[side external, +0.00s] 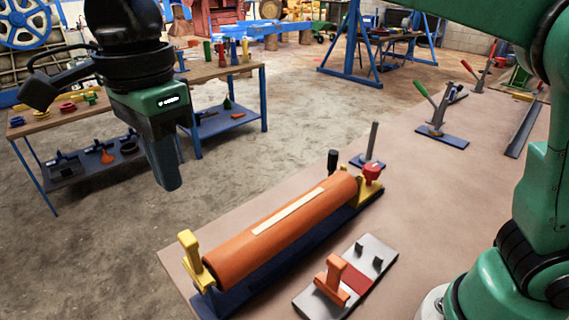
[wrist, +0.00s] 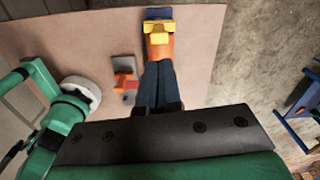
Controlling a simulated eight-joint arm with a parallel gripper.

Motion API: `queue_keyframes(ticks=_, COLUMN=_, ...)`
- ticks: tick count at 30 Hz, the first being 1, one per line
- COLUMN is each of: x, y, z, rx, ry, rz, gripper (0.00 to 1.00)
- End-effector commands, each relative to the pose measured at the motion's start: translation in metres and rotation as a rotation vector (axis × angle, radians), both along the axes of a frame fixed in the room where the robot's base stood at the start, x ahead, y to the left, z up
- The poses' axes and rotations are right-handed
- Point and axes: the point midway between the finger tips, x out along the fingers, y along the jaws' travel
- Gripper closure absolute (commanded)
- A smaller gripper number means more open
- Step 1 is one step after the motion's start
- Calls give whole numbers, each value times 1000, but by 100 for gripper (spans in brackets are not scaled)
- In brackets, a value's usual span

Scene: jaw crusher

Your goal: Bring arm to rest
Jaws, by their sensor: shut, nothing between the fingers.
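My gripper (side external: 165,165) hangs at the upper left in the side view, pointing down with its fingers together and empty. It is in the air, apart from the table and everything on it. In the wrist view the two dark fingers of my gripper (wrist: 158,85) lie side by side and partly cover an orange cylinder (wrist: 159,49). In the side view the orange cylinder (side external: 285,225) lies in a blue base with yellow end brackets on the brown table (side external: 412,185).
A grey plate with an orange handle (side external: 332,280) lies beside the cylinder. Toggle clamps (side external: 437,115) stand farther back on the table. A wooden bench (side external: 215,72) with small parts stands behind my gripper. The floor between bench and table is clear.

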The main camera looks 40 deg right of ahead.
Motion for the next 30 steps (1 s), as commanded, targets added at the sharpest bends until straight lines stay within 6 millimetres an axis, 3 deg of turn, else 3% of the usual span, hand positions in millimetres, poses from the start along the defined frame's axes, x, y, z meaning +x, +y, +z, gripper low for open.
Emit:
queue_keyframes(ticks=6, x=2, y=-7, z=13, rx=9, ry=-12, rz=30, gripper=100)
queue_keyframes(ticks=11, x=11, y=-48, z=6, rx=44, ry=-103, rz=241, gripper=100)
queue_keyframes(ticks=16, x=10, y=-118, z=-19, rx=7, ry=-289, rz=624, gripper=100)
queue_keyframes(ticks=21, x=-8, y=-177, z=-56, rx=-160, ry=-445, rz=997, gripper=100)
queue_keyframes(ticks=25, x=-22, y=-207, z=-81, rx=-310, ry=-497, rz=1208, gripper=100)
queue_keyframes(ticks=30, x=-33, y=-224, z=-99, rx=-428, ry=-510, rz=1353, gripper=100)
